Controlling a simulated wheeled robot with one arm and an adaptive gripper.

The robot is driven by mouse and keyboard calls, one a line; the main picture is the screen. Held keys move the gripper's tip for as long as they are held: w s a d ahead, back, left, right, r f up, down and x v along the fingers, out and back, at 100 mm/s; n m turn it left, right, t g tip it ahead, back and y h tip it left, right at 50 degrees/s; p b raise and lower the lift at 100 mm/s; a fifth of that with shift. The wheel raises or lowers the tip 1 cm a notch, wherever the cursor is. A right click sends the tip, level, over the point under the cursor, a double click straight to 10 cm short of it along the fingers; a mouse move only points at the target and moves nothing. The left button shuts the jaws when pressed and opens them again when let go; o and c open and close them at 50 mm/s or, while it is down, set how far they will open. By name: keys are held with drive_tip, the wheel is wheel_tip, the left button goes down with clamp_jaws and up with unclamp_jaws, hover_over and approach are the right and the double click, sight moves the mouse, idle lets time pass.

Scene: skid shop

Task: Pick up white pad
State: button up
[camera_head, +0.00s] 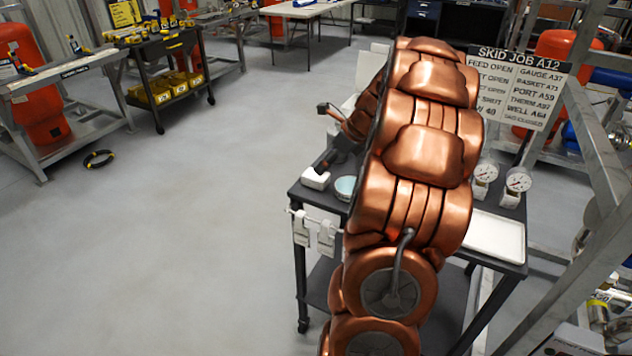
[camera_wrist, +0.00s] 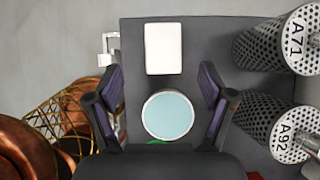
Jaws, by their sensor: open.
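The white pad (camera_wrist: 163,48) is a plain white block with a rectangular top. It lies on the dark cart top (camera_wrist: 208,40) near its edge. My copper arm hides much of the cart in the head view.
A round dish with a pale blue top (camera_wrist: 168,115) stands close to the pad, between the fingers. Perforated baskets marked A71 (camera_wrist: 275,42) and A92 (camera_wrist: 272,130) lie at right. Gauges (camera_head: 518,180) and a white tray (camera_head: 496,236) are on the cart. The left floor is mostly clear.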

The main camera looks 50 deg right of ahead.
sight(315, 174)
drive_tip(key=shift+d+p+x, duration=0.15)
drive_tip(key=shift+p+x, duration=0.15)
drive_tip(key=shift+x, duration=1.65)
drive_tip(key=shift+d+p+x, duration=0.15)
drive_tip(key=shift+p+x, duration=0.1)
drive_tip(key=shift+x, duration=1.7)
drive_tip(key=shift+s+f, duration=0.1)
drive_tip(key=shift+s, duration=0.05)
drive_tip(key=c, duration=1)
drive_tip(key=shift+c, duration=0.2)
drive_tip(key=shift+d+r+b, duration=0.1)
drive_tip(key=shift+r+b, duration=0.2)
drive_tip(key=shift+r, duration=1.25)
drive_tip(key=shift+s+r, duration=0.15)
drive_tip(key=shift+r, duration=0.1)
drive_tip(key=s+a+b, duration=0.1)
drive_tip(key=s+a, duration=0.2)
drive_tip(key=s, duration=0.4)
drive_tip(key=s+a+r+b, duration=0.1)
drive_tip(key=s+a, duration=0.2)
drive_tip(key=s, duration=0.4)
drive_tip(key=shift+s+a+r, duration=0.2)
drive_tip(key=shift+a, duration=0.05)
